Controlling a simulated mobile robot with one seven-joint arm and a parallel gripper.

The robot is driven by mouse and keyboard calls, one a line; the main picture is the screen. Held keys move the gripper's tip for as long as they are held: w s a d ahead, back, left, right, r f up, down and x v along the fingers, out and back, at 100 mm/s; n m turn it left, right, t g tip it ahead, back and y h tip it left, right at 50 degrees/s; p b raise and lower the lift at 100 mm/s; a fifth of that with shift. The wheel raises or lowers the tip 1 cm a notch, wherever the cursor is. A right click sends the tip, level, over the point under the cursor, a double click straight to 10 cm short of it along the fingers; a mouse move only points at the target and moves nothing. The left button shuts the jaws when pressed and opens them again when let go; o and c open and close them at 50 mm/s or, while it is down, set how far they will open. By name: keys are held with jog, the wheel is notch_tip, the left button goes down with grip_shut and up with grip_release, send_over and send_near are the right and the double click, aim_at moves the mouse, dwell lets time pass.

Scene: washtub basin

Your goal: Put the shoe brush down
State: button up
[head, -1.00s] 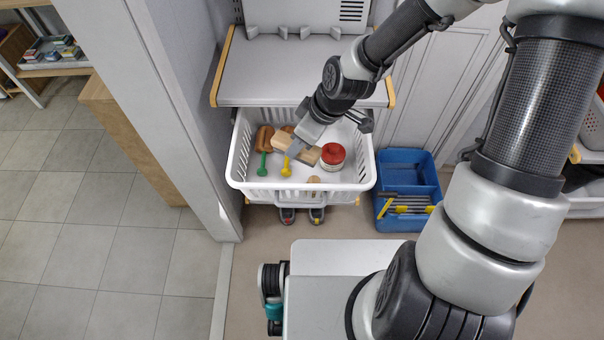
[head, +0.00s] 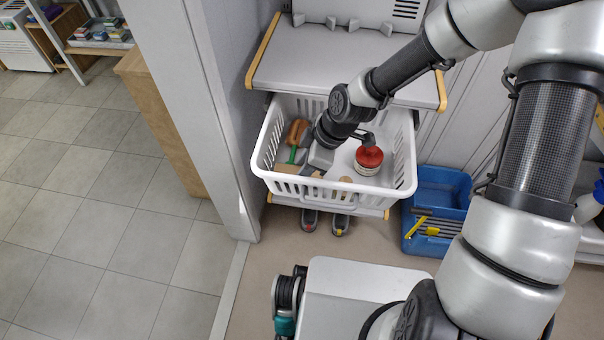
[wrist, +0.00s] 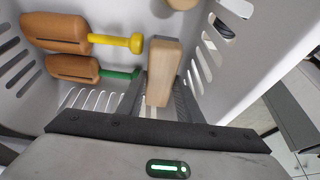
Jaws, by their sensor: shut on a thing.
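The shoe brush, a pale wooden block (wrist: 164,70), is between the two fingers of my gripper (wrist: 157,105) in the wrist view. My gripper is shut on it, inside the white slatted basket (head: 335,194). I cannot tell whether the brush touches the basket floor. Its underside is hidden.
Two brown wooden pieces, one with a yellow end (wrist: 60,32) and one with a green end (wrist: 72,69), lie in the basket. A red-topped jar (head: 369,158) stands at its right. A grey shelf (head: 340,75) lies behind; a blue caddy (head: 437,215) stands to the right.

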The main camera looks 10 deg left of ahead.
jog(key=shift+f, duration=0.7)
jog(key=shift+f, duration=0.15)
jog(key=o, duration=0.9)
jog(key=p+v, duration=0.4)
jog(key=v, duration=0.8)
